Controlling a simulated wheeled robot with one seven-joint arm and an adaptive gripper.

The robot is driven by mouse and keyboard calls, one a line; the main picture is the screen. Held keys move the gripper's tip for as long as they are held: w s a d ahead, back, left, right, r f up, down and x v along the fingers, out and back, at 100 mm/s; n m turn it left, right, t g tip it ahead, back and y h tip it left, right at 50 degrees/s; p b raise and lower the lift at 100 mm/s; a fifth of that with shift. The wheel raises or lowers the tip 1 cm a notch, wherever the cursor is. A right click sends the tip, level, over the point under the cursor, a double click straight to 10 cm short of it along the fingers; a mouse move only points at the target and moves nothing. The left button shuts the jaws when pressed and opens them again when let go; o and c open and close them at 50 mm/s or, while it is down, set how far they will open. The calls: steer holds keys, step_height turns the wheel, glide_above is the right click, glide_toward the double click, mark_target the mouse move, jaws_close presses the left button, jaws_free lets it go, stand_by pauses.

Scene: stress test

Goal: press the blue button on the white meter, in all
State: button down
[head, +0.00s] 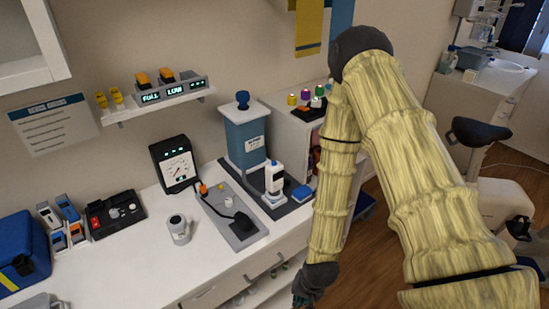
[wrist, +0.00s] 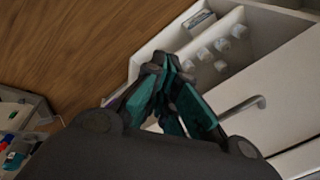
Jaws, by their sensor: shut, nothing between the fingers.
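A small white upright device (head: 274,178) stands on a dark base on the counter, and it is the likeliest white meter. I cannot tell whether this is the blue button. My gripper (head: 300,298) hangs low in front of the counter's edge, apart from the device, partly cut off by the picture's bottom. In the wrist view my gripper (wrist: 165,68) is shut and empty, pointing towards the floor and an open drawer. Neither the device nor a blue button shows clearly there.
An open drawer (wrist: 240,22) with several white items is close to my gripper. A bin (wrist: 28,112) sits at lower left.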

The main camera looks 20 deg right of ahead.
steer(key=w+r+m+t+y+p, duration=0.15)
steer(key=w+r+m, duration=0.25)
steer(key=w+r, duration=0.7)
step_height(320, 180, up, 31)
steer(key=m+t+y+p, duration=0.2)
steer(key=m+t+p, duration=0.15)
steer(key=m, duration=0.65)
glide_above(274, 163)
steer(key=shift+a+f+t, duration=0.15)
steer(key=shift+a+t, duration=0.15)
steer(key=shift+t, duration=0.1)
steer(key=shift+f, duration=0.1)
steer(key=shift+f+b, duration=2.95)
steer(key=shift+f, duration=1.4)
steer(key=shift+f, duration=0.2)
steer(key=shift+f, duration=0.2)
